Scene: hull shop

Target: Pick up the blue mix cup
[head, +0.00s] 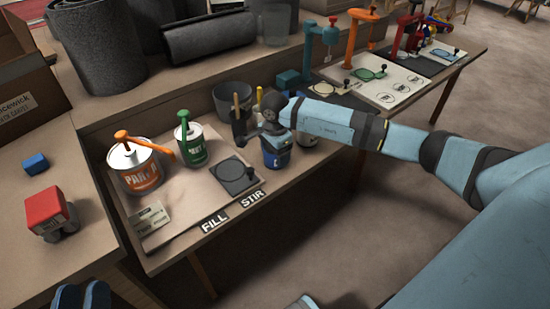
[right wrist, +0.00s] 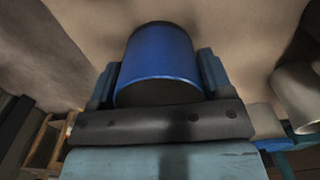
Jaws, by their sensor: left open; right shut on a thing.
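The blue mix cup (head: 271,160) is at the front of the bench, right of the STIR label, with its upper part partly covered by my right gripper. In the right wrist view the blue cup (right wrist: 160,52) fills the space between the two fingers. My right gripper (right wrist: 158,75) is shut on it. The right gripper also shows in the head view (head: 276,142), with its arm reaching in from the right. I cannot tell whether the cup touches the bench. My left gripper (head: 82,296) is open at the bottom left edge, far from the cup, and only partly in view.
An orange-labelled paint can (head: 134,172) and a green can (head: 197,150) stand on the board left of a dark round pad (head: 233,176). A dark bucket (head: 233,98) is behind.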

